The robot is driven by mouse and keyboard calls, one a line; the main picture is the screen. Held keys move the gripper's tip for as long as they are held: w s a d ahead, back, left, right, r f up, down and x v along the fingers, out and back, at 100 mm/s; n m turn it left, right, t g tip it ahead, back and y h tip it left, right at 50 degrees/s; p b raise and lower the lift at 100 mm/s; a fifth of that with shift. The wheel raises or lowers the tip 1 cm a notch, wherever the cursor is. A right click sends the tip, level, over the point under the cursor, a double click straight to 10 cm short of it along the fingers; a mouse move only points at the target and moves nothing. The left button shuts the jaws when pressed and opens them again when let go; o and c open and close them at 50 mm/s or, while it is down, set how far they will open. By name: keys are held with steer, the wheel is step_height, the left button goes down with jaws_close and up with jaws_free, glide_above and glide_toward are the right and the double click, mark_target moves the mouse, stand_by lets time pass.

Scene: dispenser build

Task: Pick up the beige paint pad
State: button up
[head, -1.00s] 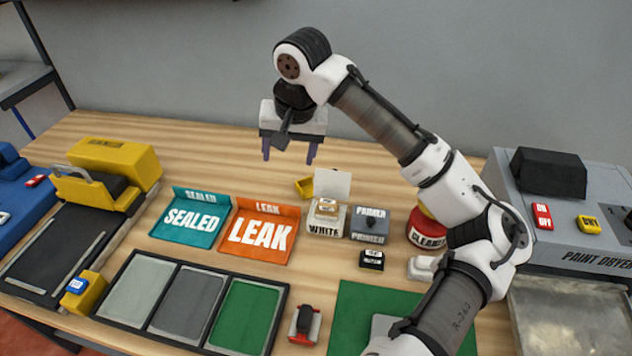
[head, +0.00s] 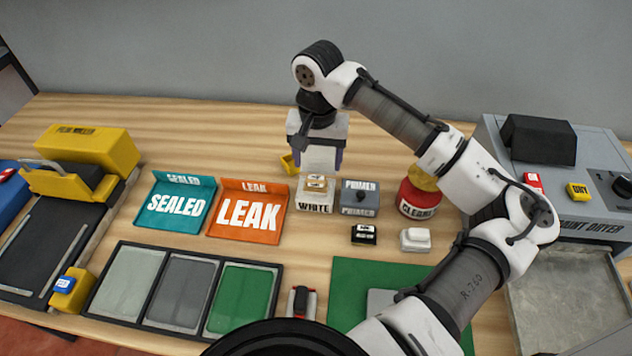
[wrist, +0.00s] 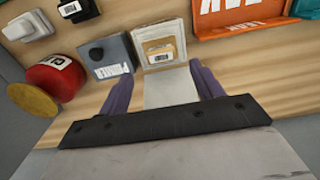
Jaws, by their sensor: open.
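The beige paint pad (head: 317,182) is a small block with a light label, sitting on the box marked WHITE (head: 314,203). In the wrist view the pad (wrist: 160,50) lies just beyond my fingers, roughly in line with the gap between them. My gripper (head: 316,160) is open and empty, above and behind the box. In the wrist view its two purple fingers (wrist: 162,82) stand apart on either side of a pale upright panel (wrist: 170,90) at the box. Contact with the panel cannot be told.
The grey PRIMER box (head: 359,198) stands right beside the WHITE box, with the red cleaner can (head: 417,198) farther right. The orange LEAK tray (head: 249,215) is close on the left. A black block (head: 364,235) and a white block (head: 415,239) lie in front. A yellow item (head: 288,164) is behind.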

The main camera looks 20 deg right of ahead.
mark_target(316, 177)
steer(key=shift+s+a+f+p, duration=0.1)
steer(key=shift+f+p, duration=0.2)
steer(key=shift+f, duration=0.9)
steer(key=shift+s+a+f+p, duration=0.1)
steer(key=shift+f+p, duration=0.2)
steer(key=shift+f, duration=0.85)
steer(key=c, duration=1.1)
steer(key=shift+c, duration=0.2)
steer(key=shift+r, duration=0.1)
step_height(316, 177, up, 20)
steer(key=b, duration=0.2)
steer(key=o, duration=0.5)
steer(key=c, duration=0.3)
